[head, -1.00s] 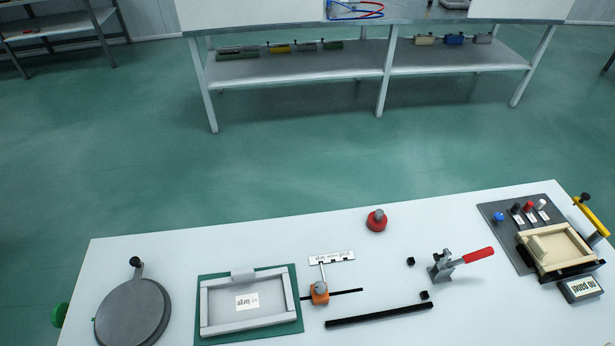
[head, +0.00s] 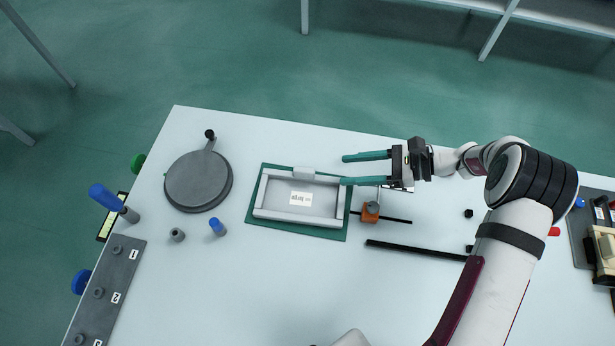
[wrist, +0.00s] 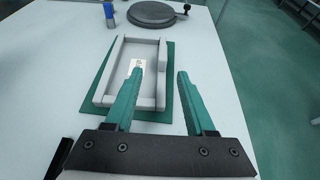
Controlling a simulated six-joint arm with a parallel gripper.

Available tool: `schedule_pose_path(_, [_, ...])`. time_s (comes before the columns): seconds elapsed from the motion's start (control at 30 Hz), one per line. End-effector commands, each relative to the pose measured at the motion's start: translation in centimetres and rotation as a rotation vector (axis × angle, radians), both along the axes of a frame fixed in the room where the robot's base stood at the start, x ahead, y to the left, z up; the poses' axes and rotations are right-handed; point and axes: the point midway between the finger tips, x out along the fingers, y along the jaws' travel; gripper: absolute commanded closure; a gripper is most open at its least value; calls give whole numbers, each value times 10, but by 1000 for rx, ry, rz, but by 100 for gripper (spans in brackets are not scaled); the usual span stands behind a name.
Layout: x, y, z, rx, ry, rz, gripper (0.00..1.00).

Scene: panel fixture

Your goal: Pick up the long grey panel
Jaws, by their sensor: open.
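The light grey rectangular panel (head: 258,205) has raised edges, a small tab on its far edge and a white label. It lies flat on a green mat (head: 256,222); it also shows in the wrist view (wrist: 108,75). My gripper (head: 344,170) is open and empty, its two green fingers pointing left near the panel's far right corner. In the wrist view, the left finger of my gripper (wrist: 160,72) overlaps the panel's near end, and the right finger is over the table past the mat. I cannot tell the exact height.
A round dark grey plate (head: 198,182) stands left of the mat, with a blue-topped peg (head: 217,227) between them. An orange block (head: 371,211) on a black rod and a long black bar (head: 415,249) lie right of it. A numbered grey board (head: 108,280) is at lower left.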

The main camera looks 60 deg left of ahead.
Motion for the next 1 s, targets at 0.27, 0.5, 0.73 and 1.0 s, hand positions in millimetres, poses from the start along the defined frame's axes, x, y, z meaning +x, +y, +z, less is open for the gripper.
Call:
schedule_pose_path(0.27, [-42, 37, -23, -2, -1, 2, 45])
schedule_pose_path(0.5, [-69, 69, -36, -2, -2, 4, 45])
schedule_pose_path(0.73, [-78, 78, -41, -2, -2, 0, 45])
schedule_pose_path(1.0, [-77, 77, -41, -2, -2, 0, 77])
